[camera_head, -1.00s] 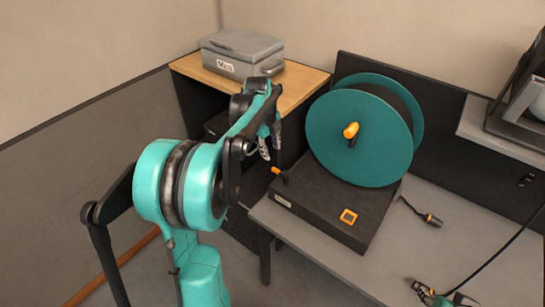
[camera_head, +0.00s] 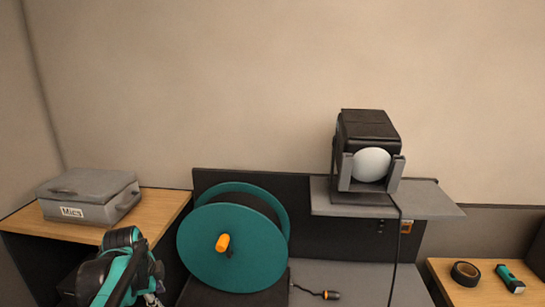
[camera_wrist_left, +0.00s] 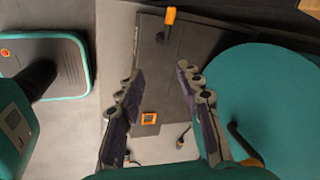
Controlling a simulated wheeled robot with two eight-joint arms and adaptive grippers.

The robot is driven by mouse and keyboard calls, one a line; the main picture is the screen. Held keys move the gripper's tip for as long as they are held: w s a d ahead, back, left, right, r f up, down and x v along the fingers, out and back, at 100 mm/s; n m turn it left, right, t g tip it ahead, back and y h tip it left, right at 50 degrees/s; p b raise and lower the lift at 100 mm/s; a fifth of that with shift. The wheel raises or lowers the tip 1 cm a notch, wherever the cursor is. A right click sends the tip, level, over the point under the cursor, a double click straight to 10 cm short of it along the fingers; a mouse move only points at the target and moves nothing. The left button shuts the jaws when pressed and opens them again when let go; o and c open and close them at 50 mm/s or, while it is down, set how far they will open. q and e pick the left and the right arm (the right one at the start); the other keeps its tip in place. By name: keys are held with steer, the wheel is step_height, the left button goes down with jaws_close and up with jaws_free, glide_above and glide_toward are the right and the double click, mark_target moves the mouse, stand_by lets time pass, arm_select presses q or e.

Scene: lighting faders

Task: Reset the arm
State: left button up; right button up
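My left gripper (camera_wrist_left: 165,112) shows in the left wrist view with its two fingers spread apart and nothing between them. Beyond the fingers lies a dark base box with an orange square (camera_wrist_left: 149,118) and an orange-tipped lever (camera_wrist_left: 168,22). In the head view my left arm (camera_head: 122,272) is at the bottom left, in front of the desk, with its gripper mostly cut off by the lower edge. The teal reel (camera_head: 232,246) with an orange knob (camera_head: 222,242) stands to its right. My right gripper is in neither view.
A grey case labelled Mics (camera_head: 90,197) sits on a wooden top at left. A black lamp with a white lens (camera_head: 371,165) stands on a grey shelf (camera_head: 440,205). Black tape (camera_head: 465,272) and a teal flashlight (camera_head: 510,279) lie at right. A cable hangs from the shelf.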

arm_select(q)
steer(key=s+d+f+n+t, duration=0.2)
steer(key=s+d+n, duration=0.5)
steer(key=s, duration=0.1)
steer(key=s+d+f+n+t, duration=0.1)
steer(key=s+d+f+n, duration=0.1)
steer(key=s+d+n, duration=0.5)
steer(key=shift+s+t, duration=0.4)
steer(key=shift+s, duration=0.4)
